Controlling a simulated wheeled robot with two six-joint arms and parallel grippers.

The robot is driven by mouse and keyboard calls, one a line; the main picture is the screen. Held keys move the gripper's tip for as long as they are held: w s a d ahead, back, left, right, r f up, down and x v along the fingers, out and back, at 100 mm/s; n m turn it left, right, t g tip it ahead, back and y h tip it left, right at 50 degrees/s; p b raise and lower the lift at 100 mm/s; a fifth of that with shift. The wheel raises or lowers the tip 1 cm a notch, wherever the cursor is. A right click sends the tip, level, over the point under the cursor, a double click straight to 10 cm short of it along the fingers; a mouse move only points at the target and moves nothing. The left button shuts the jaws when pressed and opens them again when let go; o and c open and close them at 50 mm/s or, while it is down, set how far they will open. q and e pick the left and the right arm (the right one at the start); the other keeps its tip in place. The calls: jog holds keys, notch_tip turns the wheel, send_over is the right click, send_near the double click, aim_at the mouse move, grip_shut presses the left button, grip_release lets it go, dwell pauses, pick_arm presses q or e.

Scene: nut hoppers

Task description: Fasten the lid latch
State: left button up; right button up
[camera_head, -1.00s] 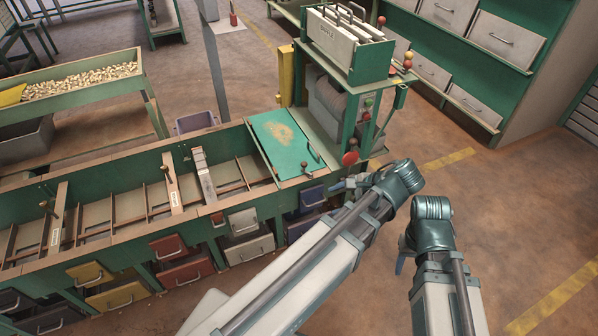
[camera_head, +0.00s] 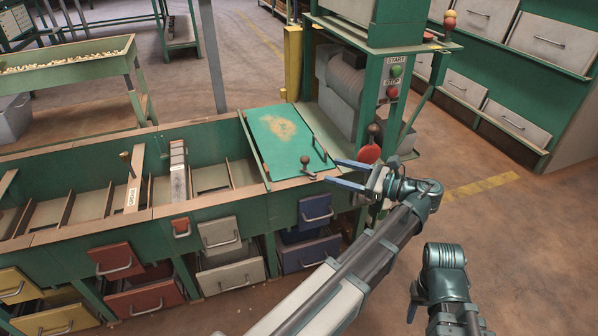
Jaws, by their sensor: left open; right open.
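The green lid (camera_head: 285,140) with a worn tan patch lies shut over the right end of the long hopper bench. A dark bar handle (camera_head: 319,149) stands near its right edge. A small latch lever with a round knob (camera_head: 306,162) sits at the lid's front edge. My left gripper (camera_head: 340,173) is open and empty, its blue-grey fingers pointing left, just right of the latch knob. I cannot tell whether it touches anything. My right gripper (camera_head: 411,313) hangs low at the right, pointing down, with its fingers partly hidden.
A red paddle-shaped knob (camera_head: 369,153) stands behind my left gripper, beside the machine post with START and STOP buttons (camera_head: 395,80). Open hopper compartments (camera_head: 90,205) extend left. Coloured drawers (camera_head: 315,210) line the bench front. Floor at the right is clear.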

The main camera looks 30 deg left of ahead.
pick_arm(q)
jog(key=shift+y, duration=0.4)
jog(key=a, duration=0.9)
jog(key=a+f+b, duration=0.1)
jog(key=a, duration=0.4)
jog(key=shift+w, duration=0.4)
grip_shut()
